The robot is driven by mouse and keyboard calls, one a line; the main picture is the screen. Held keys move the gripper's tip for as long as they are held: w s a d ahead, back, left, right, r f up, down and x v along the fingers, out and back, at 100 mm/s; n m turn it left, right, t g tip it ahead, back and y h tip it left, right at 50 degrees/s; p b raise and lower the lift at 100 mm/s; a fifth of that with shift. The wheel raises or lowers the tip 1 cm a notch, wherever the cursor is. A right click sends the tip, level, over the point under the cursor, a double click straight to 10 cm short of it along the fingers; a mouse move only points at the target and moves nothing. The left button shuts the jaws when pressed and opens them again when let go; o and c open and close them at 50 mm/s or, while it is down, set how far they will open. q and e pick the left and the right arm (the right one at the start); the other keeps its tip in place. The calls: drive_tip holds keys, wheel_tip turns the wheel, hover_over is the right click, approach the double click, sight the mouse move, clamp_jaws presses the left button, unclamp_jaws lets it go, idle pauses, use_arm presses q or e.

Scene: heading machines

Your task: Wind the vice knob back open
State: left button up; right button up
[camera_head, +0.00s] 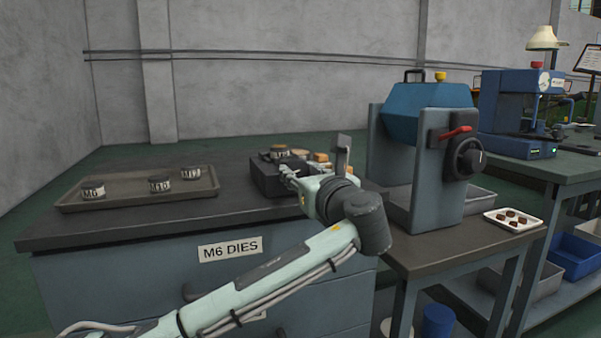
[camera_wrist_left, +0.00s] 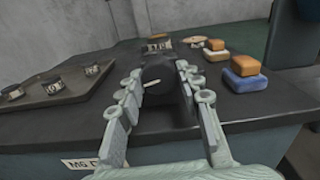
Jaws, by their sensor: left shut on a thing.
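The dark vice (camera_head: 262,178) stands on the bench top, with a labelled round die (camera_head: 279,153) at its top. In the left wrist view the vice's black round knob (camera_wrist_left: 157,77), with a pale mark on its face, sits between the fingers of my left gripper (camera_wrist_left: 160,88). The left gripper (camera_head: 289,176) is shut on the knob at the vice's front side. In the head view the gripper and wrist hide the knob. The die also shows behind the knob in the left wrist view (camera_wrist_left: 159,45). My right gripper is not in view.
A tray (camera_head: 130,201) with three round dies lies on the left of the bench. Orange and blue blocks (camera_wrist_left: 247,78) lie right of the vice. A blue-topped machine (camera_head: 428,110) stands close on the right. The bench between tray and vice is clear.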

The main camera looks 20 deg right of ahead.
use_arm(q)
drive_tip(key=shift+n, duration=0.9)
drive_tip(key=n, duration=0.3)
drive_tip(key=shift+f+n, duration=0.1)
drive_tip(key=shift+n, duration=1.2)
drive_tip(key=shift+d+n, duration=0.1)
drive_tip(key=shift+n, duration=4.3)
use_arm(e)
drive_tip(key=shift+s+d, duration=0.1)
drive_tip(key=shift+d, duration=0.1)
